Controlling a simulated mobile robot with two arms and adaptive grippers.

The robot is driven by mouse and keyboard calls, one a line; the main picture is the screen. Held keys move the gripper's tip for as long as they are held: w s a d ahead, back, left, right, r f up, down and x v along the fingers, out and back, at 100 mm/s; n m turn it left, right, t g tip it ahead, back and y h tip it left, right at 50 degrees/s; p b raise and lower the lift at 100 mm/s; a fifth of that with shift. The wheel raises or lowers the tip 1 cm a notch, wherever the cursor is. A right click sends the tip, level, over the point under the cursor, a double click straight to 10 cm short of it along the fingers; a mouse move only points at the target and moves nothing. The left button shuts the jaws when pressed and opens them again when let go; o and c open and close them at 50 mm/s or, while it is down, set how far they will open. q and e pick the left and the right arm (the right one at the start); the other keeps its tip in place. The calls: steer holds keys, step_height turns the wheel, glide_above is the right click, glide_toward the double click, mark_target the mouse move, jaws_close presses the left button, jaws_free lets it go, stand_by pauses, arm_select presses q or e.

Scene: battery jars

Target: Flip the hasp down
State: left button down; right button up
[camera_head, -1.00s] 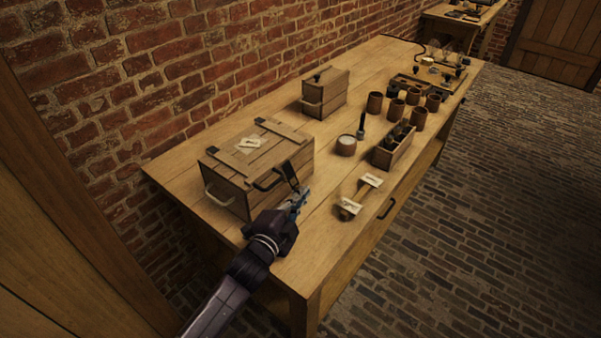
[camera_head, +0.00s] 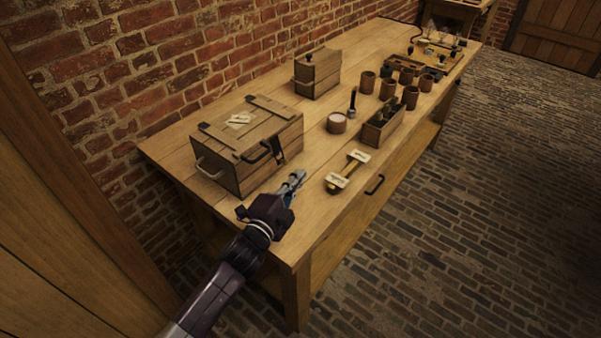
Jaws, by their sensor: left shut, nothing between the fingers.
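A wooden crate (camera_head: 228,165) with a closed lid stands at the near left end of the table. My left gripper (camera_head: 297,178) is shut and empty. It is in front of the crate, just right of and below the hasp, and looks apart from it. My right gripper is not in view.
On the table (camera_head: 318,150) stand a smaller wooden box (camera_head: 318,76), a round tub (camera_head: 337,124), a tray of dark items (camera_head: 383,124) and several brown jars (camera_head: 388,88).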

arm_select(q)
steer(key=s+a, duration=0.3)
steer(key=shift+f, duration=0.3)
steer(key=v, duration=0.3)
steer(key=shift+s+d+r+b, duration=0.2)
steer(key=shift+s+r+b, duration=0.1)
steer(key=shift+s+b, duration=0.05)
steer(key=shift+s+a, duration=0.15)
steer(key=shift+s, duration=0.05)
steer(key=shift+a, duration=0.1)
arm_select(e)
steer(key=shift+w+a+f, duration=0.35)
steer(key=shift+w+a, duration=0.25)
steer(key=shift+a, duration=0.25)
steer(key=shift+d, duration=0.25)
arm_select(q)
steer(key=shift+s, duration=0.1)
